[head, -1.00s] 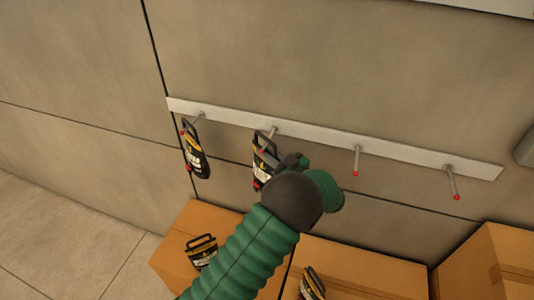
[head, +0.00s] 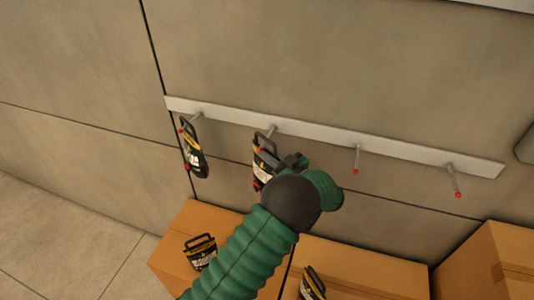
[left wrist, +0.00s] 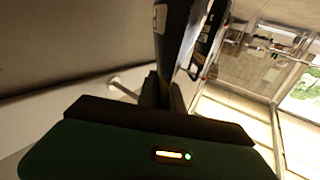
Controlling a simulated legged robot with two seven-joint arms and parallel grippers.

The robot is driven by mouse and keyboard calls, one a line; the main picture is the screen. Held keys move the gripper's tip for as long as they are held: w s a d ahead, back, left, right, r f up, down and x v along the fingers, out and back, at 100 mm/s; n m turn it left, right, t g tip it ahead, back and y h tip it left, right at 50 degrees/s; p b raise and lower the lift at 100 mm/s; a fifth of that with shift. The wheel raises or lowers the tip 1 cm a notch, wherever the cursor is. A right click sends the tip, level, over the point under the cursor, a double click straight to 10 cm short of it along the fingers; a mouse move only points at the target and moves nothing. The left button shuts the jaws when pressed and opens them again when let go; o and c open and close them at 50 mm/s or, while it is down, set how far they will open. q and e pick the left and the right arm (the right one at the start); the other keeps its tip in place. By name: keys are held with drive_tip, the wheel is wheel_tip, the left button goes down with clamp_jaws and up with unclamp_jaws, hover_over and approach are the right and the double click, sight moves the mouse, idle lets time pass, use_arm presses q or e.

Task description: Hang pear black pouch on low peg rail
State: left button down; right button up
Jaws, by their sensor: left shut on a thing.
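The low peg rail (head: 320,137) is a white strip on the wall with red-tipped pegs. A black pouch with yellow and white markings (head: 195,156) hangs on its leftmost peg. My left gripper (head: 276,163) is shut on another black pouch (head: 258,170) at the second peg from the left. The pouch's handle is around or right beside that peg; I cannot tell which. In the left wrist view the held pouch (left wrist: 172,40) stands between the fingers (left wrist: 163,92), and a peg (left wrist: 124,88) shows to the left. My right gripper is not in view.
Two similar pouches lie on cardboard boxes below, one at left (head: 200,252) and one lower middle (head: 312,284). Another cardboard box (head: 490,262) stands at the right. The two right pegs (head: 356,158) are empty, with clear wall around them.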

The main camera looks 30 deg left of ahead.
use_arm(q)
drive_tip(key=shift+r, duration=0.2)
drive_tip(key=c, duration=1.4)
unclamp_jaws()
drive_tip(key=shift+s, duration=0.1)
drive_tip(key=shift+d+f, duration=0.15)
drive_tip(key=shift+f, duration=0.05)
drive_tip(key=shift+d, duration=0.2)
drive_tip(key=b+v, duration=0.6)
drive_tip(key=v, duration=1)
drive_tip(key=shift+d, duration=0.3)
